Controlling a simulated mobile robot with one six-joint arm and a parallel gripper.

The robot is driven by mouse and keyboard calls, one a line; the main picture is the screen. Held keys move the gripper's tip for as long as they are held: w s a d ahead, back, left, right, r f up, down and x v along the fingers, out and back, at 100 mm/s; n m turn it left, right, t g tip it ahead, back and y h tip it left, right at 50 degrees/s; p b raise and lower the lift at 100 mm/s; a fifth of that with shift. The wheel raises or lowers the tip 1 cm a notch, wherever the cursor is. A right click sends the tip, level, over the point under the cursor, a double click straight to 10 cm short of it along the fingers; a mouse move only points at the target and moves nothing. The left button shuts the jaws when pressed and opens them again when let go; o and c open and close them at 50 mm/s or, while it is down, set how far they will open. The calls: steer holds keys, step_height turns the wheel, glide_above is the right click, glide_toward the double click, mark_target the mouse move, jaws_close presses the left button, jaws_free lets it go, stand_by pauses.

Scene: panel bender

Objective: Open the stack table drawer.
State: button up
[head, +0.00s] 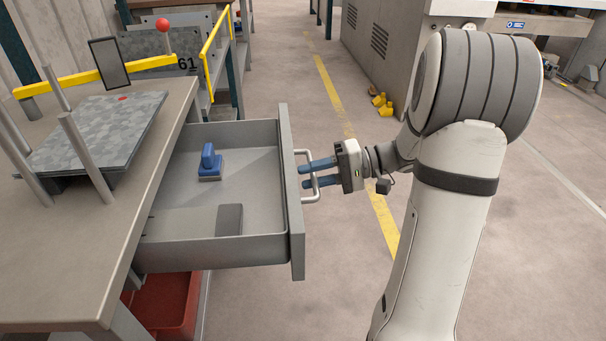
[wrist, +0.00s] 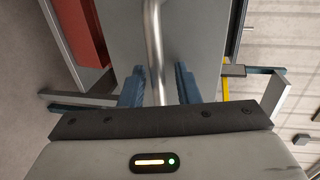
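The stack table drawer (head: 265,250) is grey and stands pulled well out from under the stack table (head: 70,270). Its front panel (head: 290,150) carries a pale metal bar handle (head: 315,192). The handle (wrist: 153,40) also runs between my fingers in the wrist view. My gripper (head: 305,176) has blue fingers that reach to the handle from the right. In the wrist view my gripper (wrist: 160,85) is open, with one finger on each side of the bar and visible gaps. A blue-handled block (head: 209,165) and a flat grey piece (head: 229,219) lie in the drawer.
Grey sheets (head: 98,132) lie between metal posts on the table. A red bin (head: 165,305) is under the drawer. A yellow rail (head: 218,45) stands behind. The floor to the right is mostly clear, with yellow items (head: 381,102) by a grey cabinet (head: 385,50).

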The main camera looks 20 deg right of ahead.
steer(key=p+v, duration=0.1)
steer(key=v, duration=0.6)
steer(key=shift+d+p, duration=0.15)
steer(key=shift+p, duration=0.2)
steer(key=s+a+r+g+h+p, duration=0.4)
steer(key=s+a+r+h+p, duration=0.4)
steer(key=r+p, duration=0.45)
steer(key=s+r+t+h+p, duration=0.2)
steer(key=s+r+h+p, duration=0.1)
steer(key=r+p, duration=0.3)
steer(key=s+r+n+t+h+p, duration=0.1)
steer(key=s+r+t+h+p, duration=0.1)
steer(key=s+r+h+p, duration=0.2)
step_height(320, 180, up, 3)
steer(key=p, duration=0.4)
steer(key=shift+s+a+r+n, duration=0.15)
steer(key=shift+s+a+n, duration=0.15)
steer(key=shift+s, duration=0.1)
steer(key=shift+a, duration=0.1)
